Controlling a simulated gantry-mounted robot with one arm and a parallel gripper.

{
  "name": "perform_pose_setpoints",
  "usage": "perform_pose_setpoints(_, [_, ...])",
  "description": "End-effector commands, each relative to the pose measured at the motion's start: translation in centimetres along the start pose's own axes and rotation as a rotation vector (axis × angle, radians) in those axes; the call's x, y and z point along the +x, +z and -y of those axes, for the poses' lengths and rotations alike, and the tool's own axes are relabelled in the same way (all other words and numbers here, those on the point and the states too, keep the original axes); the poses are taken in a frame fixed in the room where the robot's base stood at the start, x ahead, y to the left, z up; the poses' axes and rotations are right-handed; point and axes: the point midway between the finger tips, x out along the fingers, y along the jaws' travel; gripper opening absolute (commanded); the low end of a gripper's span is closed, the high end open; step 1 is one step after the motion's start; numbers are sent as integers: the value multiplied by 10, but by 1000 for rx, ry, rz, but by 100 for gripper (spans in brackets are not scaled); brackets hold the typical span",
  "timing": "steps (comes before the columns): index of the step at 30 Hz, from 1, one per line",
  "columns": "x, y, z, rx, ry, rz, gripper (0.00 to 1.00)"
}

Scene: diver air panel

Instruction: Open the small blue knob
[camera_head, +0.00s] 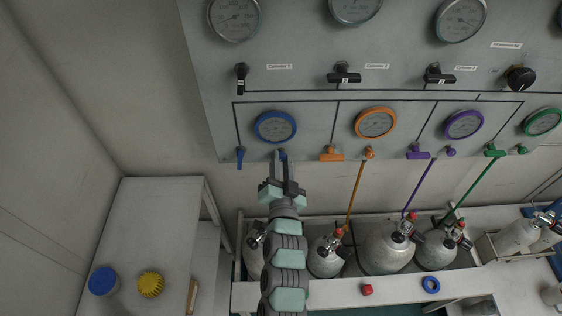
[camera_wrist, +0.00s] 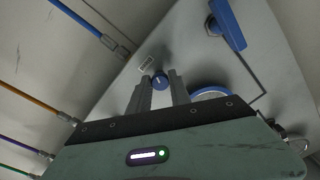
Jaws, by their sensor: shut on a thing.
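The small blue knob (camera_wrist: 160,81) sits on the grey panel below the blue-rimmed gauge. In the head view only a bit of the knob (camera_head: 282,153) shows past my fingertips. My gripper (camera_head: 280,158) reaches up to the panel there. In the wrist view my gripper (camera_wrist: 161,84) has its two fingers on either side of the knob, shut on it. The knob's face has a light pointer mark. The larger blue lever valve (camera_head: 240,157) is left of the knob and hangs downward; in the wrist view it is the blue handle (camera_wrist: 228,24) at upper right.
The blue-rimmed gauge (camera_head: 275,127) is just above my fingers. Orange (camera_head: 332,154), purple (camera_head: 418,153) and green valves line the panel to the right. Grey cylinders (camera_head: 386,252) stand below in a rack. A white side table (camera_head: 150,225) holds blue and yellow round items.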

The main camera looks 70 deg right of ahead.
Motion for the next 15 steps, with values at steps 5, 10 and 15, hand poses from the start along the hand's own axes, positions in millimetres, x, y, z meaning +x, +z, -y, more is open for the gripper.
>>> perform_pose_setpoints(5, [0,2,0,-63,0,3,0])
perform_pose_setpoints(10, [0,1,0,-95,1,3,0])
perform_pose_setpoints(15, [0,1,-1,-102,1,3,0])
